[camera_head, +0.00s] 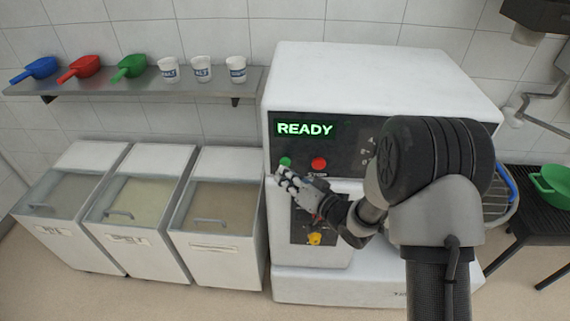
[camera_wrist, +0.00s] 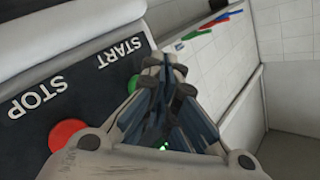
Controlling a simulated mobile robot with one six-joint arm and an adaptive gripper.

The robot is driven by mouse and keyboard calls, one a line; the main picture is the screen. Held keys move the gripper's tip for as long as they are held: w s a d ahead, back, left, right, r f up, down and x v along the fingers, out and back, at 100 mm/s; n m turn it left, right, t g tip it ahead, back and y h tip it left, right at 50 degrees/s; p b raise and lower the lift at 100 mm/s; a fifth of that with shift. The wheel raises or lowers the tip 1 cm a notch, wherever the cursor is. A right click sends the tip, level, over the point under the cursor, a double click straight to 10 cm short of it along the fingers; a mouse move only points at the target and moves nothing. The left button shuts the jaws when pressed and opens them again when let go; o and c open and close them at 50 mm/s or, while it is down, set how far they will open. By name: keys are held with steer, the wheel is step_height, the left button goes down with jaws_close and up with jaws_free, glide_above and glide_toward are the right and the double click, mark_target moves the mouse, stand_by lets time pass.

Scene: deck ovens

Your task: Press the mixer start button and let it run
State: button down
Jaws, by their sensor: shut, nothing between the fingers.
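The white mixer (camera_head: 375,75) stands in the middle of the head view. Its dark panel has a lit green "READY" display (camera_head: 305,129). Below the display are the green start button (camera_head: 286,161) and the red stop button (camera_head: 319,163). In the wrist view, the green start button (camera_wrist: 133,84) shows partly behind my fingers, under the word "START", and the red stop button (camera_wrist: 68,134) lies to its left. My gripper (camera_head: 282,171) is shut and empty, with its fingertips close to the start button. I cannot tell whether they touch it.
Several lidded white bins (camera_head: 225,255) stand left of the mixer. Above them a wall shelf (camera_head: 130,85) holds coloured scoops and white cups. A dark table (camera_head: 540,200) with a green bowl (camera_head: 552,185) is at the right. A yellow knob (camera_head: 314,239) sits low on the mixer.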

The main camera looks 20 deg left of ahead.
steer(key=shift+w, duration=0.2)
steer(key=shift+w+a, duration=0.15)
steer(key=shift+w, duration=0.3)
stand_by(0.9)
steer(key=shift+s, duration=0.1)
steer(key=shift+s+d, duration=0.2)
steer(key=shift+s, duration=0.55)
steer(key=shift+s, duration=0.1)
steer(key=s, duration=0.2)
steer(key=s+d, duration=0.1)
steer(key=s, duration=0.1)
steer(key=shift+s+d+b, duration=0.1)
steer(key=shift+s+b, duration=0.25)
steer(key=shift+b, duration=0.05)
steer(key=shift+w, duration=0.1)
